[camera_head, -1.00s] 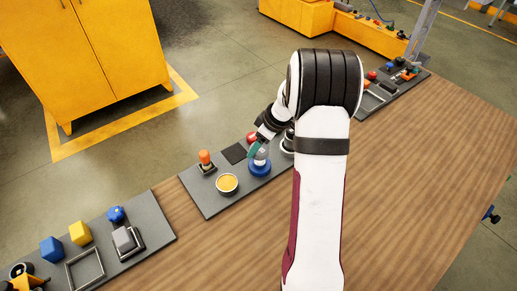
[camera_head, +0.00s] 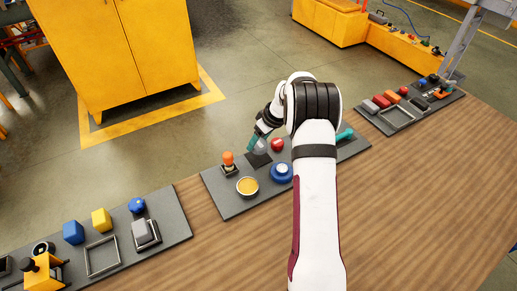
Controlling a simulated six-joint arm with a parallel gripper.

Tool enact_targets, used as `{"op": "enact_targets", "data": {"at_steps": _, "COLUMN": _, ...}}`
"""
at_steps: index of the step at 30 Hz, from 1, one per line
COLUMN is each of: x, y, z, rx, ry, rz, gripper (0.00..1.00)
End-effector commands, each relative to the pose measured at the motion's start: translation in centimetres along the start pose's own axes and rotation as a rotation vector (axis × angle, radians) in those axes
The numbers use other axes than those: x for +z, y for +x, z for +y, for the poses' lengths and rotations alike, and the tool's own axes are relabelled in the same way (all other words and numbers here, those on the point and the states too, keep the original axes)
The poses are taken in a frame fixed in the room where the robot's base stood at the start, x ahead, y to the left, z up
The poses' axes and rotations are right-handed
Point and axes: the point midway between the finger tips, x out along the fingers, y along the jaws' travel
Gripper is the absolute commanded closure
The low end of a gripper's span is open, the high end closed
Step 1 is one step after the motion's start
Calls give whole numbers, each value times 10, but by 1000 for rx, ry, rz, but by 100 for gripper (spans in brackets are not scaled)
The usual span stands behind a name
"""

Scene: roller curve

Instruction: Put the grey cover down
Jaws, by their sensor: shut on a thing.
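My gripper (camera_head: 255,143), with teal fingers, is shut on the grey cover (camera_head: 260,149), a small, pale dome-like piece partly hidden by the fingers. The cover is over the dark square pad (camera_head: 258,160) on the middle grey board. I cannot tell whether it touches the pad. The round blue base (camera_head: 280,173), with a pale top, stands uncovered to the right and nearer the camera.
On the same board are an orange-topped peg (camera_head: 228,160), a yellow-filled round dish (camera_head: 247,187) and a red ball-like knob (camera_head: 277,144). A left board (camera_head: 175,232) and a right board (camera_head: 375,122) hold other parts. Bare wooden table (camera_head: 400,200) lies in front.

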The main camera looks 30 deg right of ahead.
Motion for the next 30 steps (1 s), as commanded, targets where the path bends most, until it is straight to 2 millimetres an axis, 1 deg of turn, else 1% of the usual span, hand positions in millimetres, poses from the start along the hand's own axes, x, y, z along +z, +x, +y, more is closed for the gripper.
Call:
{"op": "enact_targets", "data": {"at_steps": 2, "x": 0, "y": 8, "z": -1, "rx": -1, "ry": 0, "rz": -2, "gripper": 100}}
{"op": "enact_targets", "data": {"at_steps": 6, "x": 11, "y": 32, "z": 1, "rx": -1, "ry": 1, "rz": -3, "gripper": 100}}
{"op": "enact_targets", "data": {"at_steps": 8, "x": 14, "y": 40, "z": 2, "rx": 1, "ry": 1, "rz": -2, "gripper": 100}}
{"op": "enact_targets", "data": {"at_steps": 17, "x": 15, "y": 42, "z": 2, "rx": 2, "ry": 0, "rz": -1, "gripper": 100}}
{"op": "enact_targets", "data": {"at_steps": 18, "x": 15, "y": 42, "z": 3, "rx": 2, "ry": 0, "rz": -1, "gripper": 32}}
{"op": "enact_targets", "data": {"at_steps": 22, "x": 15, "y": 42, "z": 3, "rx": 2, "ry": 0, "rz": -1, "gripper": 8}}
{"op": "enact_targets", "data": {"at_steps": 23, "x": 15, "y": 42, "z": 3, "rx": 2, "ry": 0, "rz": -1, "gripper": 5}}
{"op": "enact_targets", "data": {"at_steps": 30, "x": 14, "y": 42, "z": 3, "rx": 2, "ry": 0, "rz": 0, "gripper": 5}}
